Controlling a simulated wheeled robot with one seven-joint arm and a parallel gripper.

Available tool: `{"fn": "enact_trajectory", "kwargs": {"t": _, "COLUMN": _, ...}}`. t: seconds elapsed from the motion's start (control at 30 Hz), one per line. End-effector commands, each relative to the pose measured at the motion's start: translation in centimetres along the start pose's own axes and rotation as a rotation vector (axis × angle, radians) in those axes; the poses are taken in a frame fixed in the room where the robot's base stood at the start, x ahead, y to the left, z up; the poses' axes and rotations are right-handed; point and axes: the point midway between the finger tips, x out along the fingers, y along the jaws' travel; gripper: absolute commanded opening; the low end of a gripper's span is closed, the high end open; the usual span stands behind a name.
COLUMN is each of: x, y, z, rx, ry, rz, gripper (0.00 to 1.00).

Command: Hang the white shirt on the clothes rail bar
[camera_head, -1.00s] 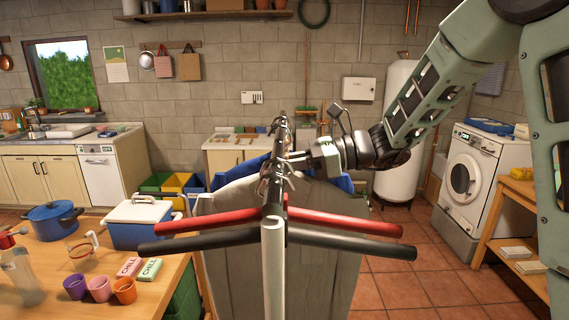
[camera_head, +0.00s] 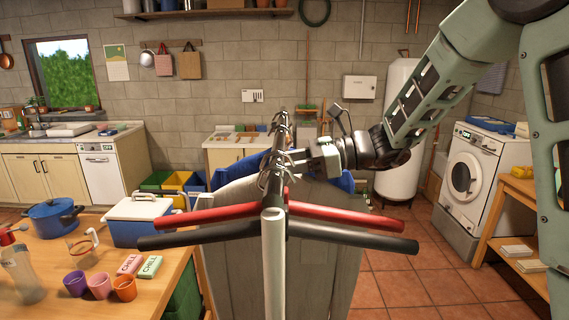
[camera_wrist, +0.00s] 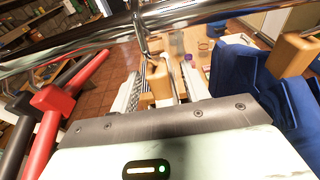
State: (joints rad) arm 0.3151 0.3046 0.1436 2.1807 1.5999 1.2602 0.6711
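The clothes rail bar (camera_head: 283,150) runs away from me in the head view and crosses the top of the wrist view (camera_wrist: 85,48). The white shirt (camera_head: 240,215), pale grey in this light, hangs below the bar behind the red and black hangers. In the wrist view a hook goes over the bar, with a tan hanger block (camera_wrist: 160,85) below it. My gripper (camera_head: 308,160) is beside the bar from the right. Its fingers (camera_wrist: 160,92) appear apart on either side of the tan block. The shirt's lower part is partly hidden by the rail post.
A red hanger (camera_head: 345,218) and a black hanger (camera_head: 350,238) hang at the near end. A blue garment (camera_wrist: 250,85) hangs beyond the shirt. A wooden table (camera_head: 55,275) with cups and a cooler (camera_head: 140,222) stands left. Open tiled floor (camera_head: 400,275) lies right.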

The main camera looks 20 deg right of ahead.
Motion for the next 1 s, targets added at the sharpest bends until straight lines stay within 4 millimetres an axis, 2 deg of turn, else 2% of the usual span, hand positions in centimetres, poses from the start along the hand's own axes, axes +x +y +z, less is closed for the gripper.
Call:
{"fn": "enact_trajectory", "kwargs": {"t": 0.27, "x": -0.1, "y": 0.0, "z": -0.1, "rx": 0.0, "ry": 0.001, "rz": -0.001, "gripper": 0.45}}
{"fn": "enact_trajectory", "kwargs": {"t": 0.43, "x": -1.6, "y": -0.1, "z": -0.3, "rx": -0.002, "ry": 0.001, "rz": -0.004, "gripper": 0.45}}
{"fn": "enact_trajectory", "kwargs": {"t": 1.0, "x": -14.1, "y": -0.1, "z": -0.3, "rx": -0.002, "ry": 0.001, "rz": -0.005, "gripper": 0.45}}
